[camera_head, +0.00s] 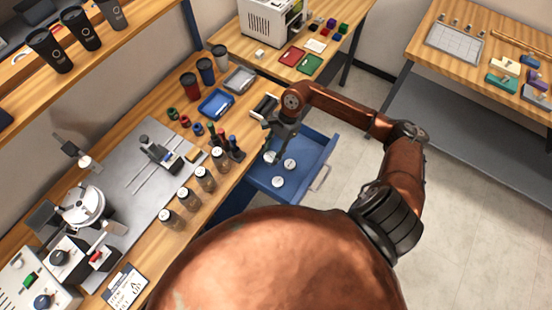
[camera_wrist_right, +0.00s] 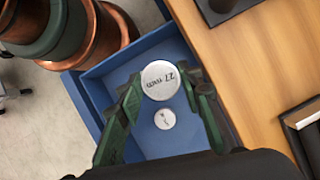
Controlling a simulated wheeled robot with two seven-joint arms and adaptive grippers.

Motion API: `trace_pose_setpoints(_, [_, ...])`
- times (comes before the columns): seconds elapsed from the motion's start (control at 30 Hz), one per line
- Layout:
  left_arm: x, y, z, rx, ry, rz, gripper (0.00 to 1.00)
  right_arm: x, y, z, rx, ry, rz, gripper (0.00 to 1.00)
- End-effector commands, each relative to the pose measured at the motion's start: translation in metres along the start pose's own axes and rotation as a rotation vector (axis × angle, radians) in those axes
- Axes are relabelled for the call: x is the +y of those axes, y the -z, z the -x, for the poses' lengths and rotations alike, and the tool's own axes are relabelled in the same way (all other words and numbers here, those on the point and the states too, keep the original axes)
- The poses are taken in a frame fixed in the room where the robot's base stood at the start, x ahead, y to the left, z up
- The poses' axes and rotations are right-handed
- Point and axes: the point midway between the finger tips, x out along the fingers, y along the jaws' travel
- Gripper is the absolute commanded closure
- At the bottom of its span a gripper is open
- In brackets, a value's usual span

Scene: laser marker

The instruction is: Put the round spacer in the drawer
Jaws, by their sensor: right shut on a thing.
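The round spacer (camera_wrist_right: 160,80) is a white disc with dark writing that seems to read "27 mm". In the right wrist view it sits between the fingertips of my right gripper (camera_wrist_right: 161,92), which is shut on it. In the head view my right gripper (camera_head: 272,149) points down over the left part of the open blue drawer (camera_head: 308,147), with the white disc (camera_head: 270,157) at its fingertips. The spacer appears above the drawer floor; its exact height is unclear. Two other white discs lie in the drawer, one near the middle (camera_head: 290,164) and one nearer the front (camera_head: 278,181). My left gripper is out of view.
The drawer's handle (camera_head: 320,178) is on its right side. Free floor lies to the right.

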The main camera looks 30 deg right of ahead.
Motion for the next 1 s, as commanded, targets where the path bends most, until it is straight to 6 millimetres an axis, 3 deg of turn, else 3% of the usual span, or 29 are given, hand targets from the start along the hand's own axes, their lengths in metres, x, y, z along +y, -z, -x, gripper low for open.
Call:
trace_pose_setpoints(0.03, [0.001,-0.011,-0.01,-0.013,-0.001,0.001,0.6,-0.002,0.012,-0.002,0.003,0.053,-0.119,0.98])
trace_pose_setpoints(0.13, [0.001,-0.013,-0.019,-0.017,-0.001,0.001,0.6,-0.011,0.028,0.006,0.003,0.161,-0.355,0.98])
trace_pose_setpoints(0.3, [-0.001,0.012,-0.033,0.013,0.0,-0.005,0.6,-0.024,0.049,0.022,0.004,0.313,-0.686,0.98])
trace_pose_setpoints(0.47, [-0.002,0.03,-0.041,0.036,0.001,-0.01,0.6,-0.032,0.06,0.035,0.004,0.405,-0.893,0.98])
trace_pose_setpoints(0.63, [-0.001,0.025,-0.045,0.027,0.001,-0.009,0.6,-0.035,0.066,0.041,0.003,0.449,-0.999,0.98])
trace_pose_setpoints(0.77, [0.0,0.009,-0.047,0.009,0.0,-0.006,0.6,-0.035,0.073,0.027,0.0,0.454,-1.021,0.98])
trace_pose_setpoints(1.0, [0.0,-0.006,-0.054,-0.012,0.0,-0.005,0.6,-0.035,0.097,-0.029,-0.001,0.451,-1.023,0.98])
